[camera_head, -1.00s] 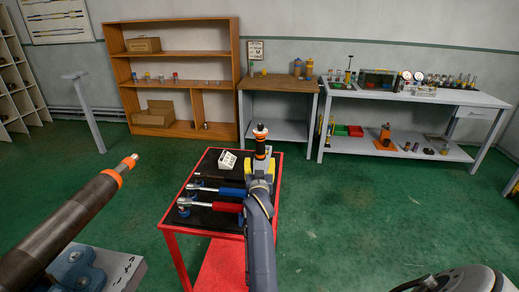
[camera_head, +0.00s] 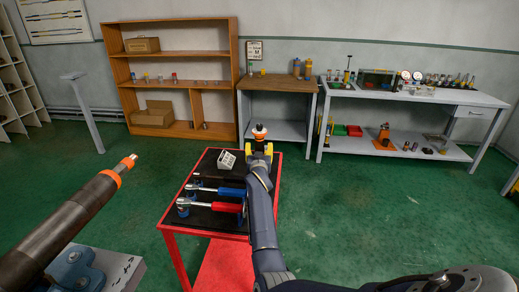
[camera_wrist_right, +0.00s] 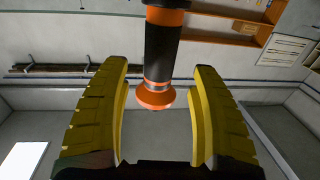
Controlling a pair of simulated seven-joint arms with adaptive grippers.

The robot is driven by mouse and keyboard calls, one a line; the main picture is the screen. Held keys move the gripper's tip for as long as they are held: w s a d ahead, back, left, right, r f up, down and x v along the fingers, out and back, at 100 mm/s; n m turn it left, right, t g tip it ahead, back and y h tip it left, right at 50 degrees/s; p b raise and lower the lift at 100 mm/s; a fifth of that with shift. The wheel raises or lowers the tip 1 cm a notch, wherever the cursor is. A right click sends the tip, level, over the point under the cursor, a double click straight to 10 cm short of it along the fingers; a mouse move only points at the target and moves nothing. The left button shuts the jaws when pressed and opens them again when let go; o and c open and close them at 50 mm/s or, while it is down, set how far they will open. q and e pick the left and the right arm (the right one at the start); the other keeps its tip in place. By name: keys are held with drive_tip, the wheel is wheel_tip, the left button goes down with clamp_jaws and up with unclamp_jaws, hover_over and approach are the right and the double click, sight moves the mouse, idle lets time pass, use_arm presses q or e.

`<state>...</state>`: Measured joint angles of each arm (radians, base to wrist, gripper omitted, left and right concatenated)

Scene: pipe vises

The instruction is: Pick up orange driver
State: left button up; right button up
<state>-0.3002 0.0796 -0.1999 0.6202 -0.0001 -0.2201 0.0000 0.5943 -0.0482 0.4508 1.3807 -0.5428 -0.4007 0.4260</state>
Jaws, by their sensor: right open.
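The orange driver (camera_head: 259,132) has a black grip with orange ends. It stands upright at the far end of the red cart's top in the head view. My right gripper (camera_head: 259,149) is at the driver, its yellow fingers spread to either side and hiding its lower part. In the right wrist view the driver (camera_wrist_right: 160,55) hangs down from the top edge, and its orange end lies between the open yellow fingers (camera_wrist_right: 160,80). Gaps show on both sides, so the fingers do not seem to touch it. My left gripper is not in view.
On the red cart (camera_head: 170,222) lie a blue-handled ratchet (camera_head: 231,192), a red-handled ratchet (camera_head: 225,207) and a white block with holes (camera_head: 227,160). A dark pipe (camera_head: 65,230) in a vise is at left. Shelves and benches stand along the back wall.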

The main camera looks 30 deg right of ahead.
sight(259, 145)
drive_tip(key=shift+x, duration=2.5)
drive_tip(key=shift+c, duration=0.3)
clamp_jaws()
drive_tip(key=shift+r, duration=0.15)
